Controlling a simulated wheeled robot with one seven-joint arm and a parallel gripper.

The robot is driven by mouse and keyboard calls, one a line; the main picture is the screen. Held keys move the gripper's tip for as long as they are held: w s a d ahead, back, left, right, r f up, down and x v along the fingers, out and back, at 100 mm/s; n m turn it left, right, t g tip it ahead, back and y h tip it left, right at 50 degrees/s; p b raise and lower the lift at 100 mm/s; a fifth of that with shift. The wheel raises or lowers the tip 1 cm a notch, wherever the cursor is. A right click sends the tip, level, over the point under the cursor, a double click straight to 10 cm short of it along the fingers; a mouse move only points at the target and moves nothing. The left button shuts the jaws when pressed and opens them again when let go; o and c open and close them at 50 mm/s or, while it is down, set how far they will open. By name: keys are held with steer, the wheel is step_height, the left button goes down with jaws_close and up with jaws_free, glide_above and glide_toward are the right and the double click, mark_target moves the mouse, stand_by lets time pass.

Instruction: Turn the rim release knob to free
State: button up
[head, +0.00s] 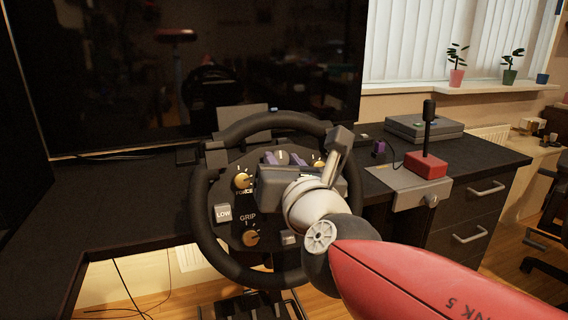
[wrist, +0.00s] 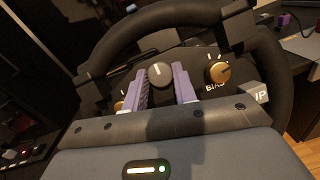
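The steering wheel (head: 205,235) stands upright on the desk, with several knobs on its face. A grey knob with a pale pointer line (wrist: 160,73) sits at the top centre of the face; it also shows in the head view (head: 283,157). I read no label on it. The line points roughly up in the wrist view. My gripper (wrist: 164,80) is open, its two purple fingers apart, one on each side of the grey knob. In the head view my gripper (head: 284,160) is at the wheel's upper centre. I cannot tell whether the fingers touch the knob.
Gold knobs sit close by: one marked BIAS (wrist: 218,73), one at upper left (head: 243,181), one by GRIP (head: 251,238). A LOW button (head: 223,214) is at left. The wheel rim surrounds my gripper. A red-based shifter (head: 427,166) stands at right.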

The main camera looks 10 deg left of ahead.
steer(key=shift+c, duration=0.8)
steer(key=shift+m, duration=0.4)
steer(key=m+h, duration=0.2)
steer(key=m, duration=0.2)
steer(key=shift+a+m, duration=0.1)
steer(key=shift+m, duration=0.3)
steer(key=m+h, duration=0.1)
steer(key=m, duration=0.1)
steer(key=m+h, duration=0.1)
steer(key=m, duration=0.2)
steer(key=shift+a+r+h+p, duration=0.15)
steer(key=shift+h+p, duration=0.15)
steer(key=shift+p, duration=0.05)
steer(key=m+g+h, duration=0.1)
steer(key=m, duration=0.4)
steer(key=shift+r, duration=0.1)
steer(key=shift+m+g+h+p, duration=0.4)
steer(key=shift+m+g, duration=0.5)
steer(key=shift+m, duration=1.3)
